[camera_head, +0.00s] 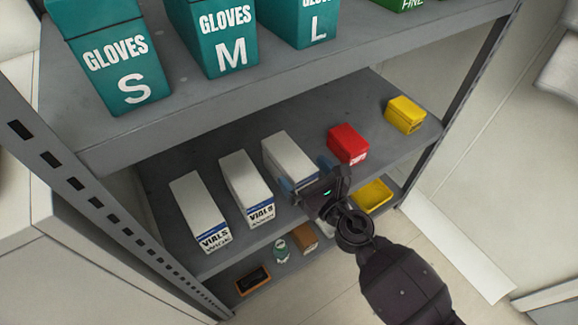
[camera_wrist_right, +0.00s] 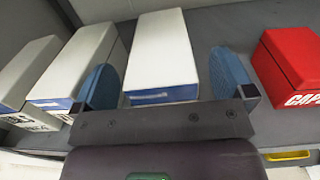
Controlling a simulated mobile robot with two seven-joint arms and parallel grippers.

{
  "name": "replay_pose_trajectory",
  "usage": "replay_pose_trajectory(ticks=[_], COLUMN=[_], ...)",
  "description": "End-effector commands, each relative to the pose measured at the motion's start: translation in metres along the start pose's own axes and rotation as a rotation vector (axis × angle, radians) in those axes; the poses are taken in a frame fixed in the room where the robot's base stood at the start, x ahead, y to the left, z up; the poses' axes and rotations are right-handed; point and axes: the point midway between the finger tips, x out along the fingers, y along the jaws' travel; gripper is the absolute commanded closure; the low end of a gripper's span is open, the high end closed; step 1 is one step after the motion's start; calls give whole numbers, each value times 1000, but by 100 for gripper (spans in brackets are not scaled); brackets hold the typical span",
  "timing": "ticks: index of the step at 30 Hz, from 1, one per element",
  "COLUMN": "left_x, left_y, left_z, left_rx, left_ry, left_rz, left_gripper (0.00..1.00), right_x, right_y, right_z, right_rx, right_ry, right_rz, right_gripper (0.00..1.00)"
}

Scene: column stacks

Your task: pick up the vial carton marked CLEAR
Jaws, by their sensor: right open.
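Three white vial cartons with blue bands stand in a row on the middle shelf. The left carton (camera_head: 196,203) reads VIALS and what looks like WIDE; the middle carton (camera_head: 243,174) reads VIALS and seemingly AMBER. The right carton (camera_head: 287,152) has its front label hidden behind my right gripper, so I cannot read CLEAR on it. My right gripper (camera_head: 304,174) is open at that carton's front. In the right wrist view the carton (camera_wrist_right: 160,50) stands between the two blue fingers of the gripper (camera_wrist_right: 163,70), with nothing visibly clamped. My left gripper is not in view.
A red CAPS box (camera_head: 347,144) stands right of the cartons, and a yellow box (camera_head: 405,115) farther right. Teal GLOVES boxes (camera_head: 121,68) stand on the upper shelf (camera_head: 200,103). The lower shelf holds a yellow bin (camera_head: 373,195) and small items.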

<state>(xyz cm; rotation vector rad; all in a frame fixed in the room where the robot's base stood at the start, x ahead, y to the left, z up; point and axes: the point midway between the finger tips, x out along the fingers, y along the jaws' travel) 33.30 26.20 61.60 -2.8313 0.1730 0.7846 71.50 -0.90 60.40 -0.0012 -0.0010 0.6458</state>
Motion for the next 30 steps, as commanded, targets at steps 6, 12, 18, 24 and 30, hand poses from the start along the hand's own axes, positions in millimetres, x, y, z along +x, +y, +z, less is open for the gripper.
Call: replay_pose_trajectory(ticks=[6, 12, 18, 24, 30], left_x=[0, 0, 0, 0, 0], left_y=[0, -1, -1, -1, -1], left_z=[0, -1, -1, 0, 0], left_rx=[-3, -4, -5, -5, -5], left_ry=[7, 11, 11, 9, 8], left_rz=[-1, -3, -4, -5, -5], left_gripper=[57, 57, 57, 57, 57], right_x=[22, 24, 24, 24, 25], right_y=[0, 0, 0, 0, 0], right_z=[-1, -1, -1, -1, 0], right_rx=[1, 1, 1, 1, 1], right_ry=[0, 0, 0, 0, -3], right_rz=[1, 0, 0, 0, 0], right_gripper=[0, 0, 17, 48, 70])
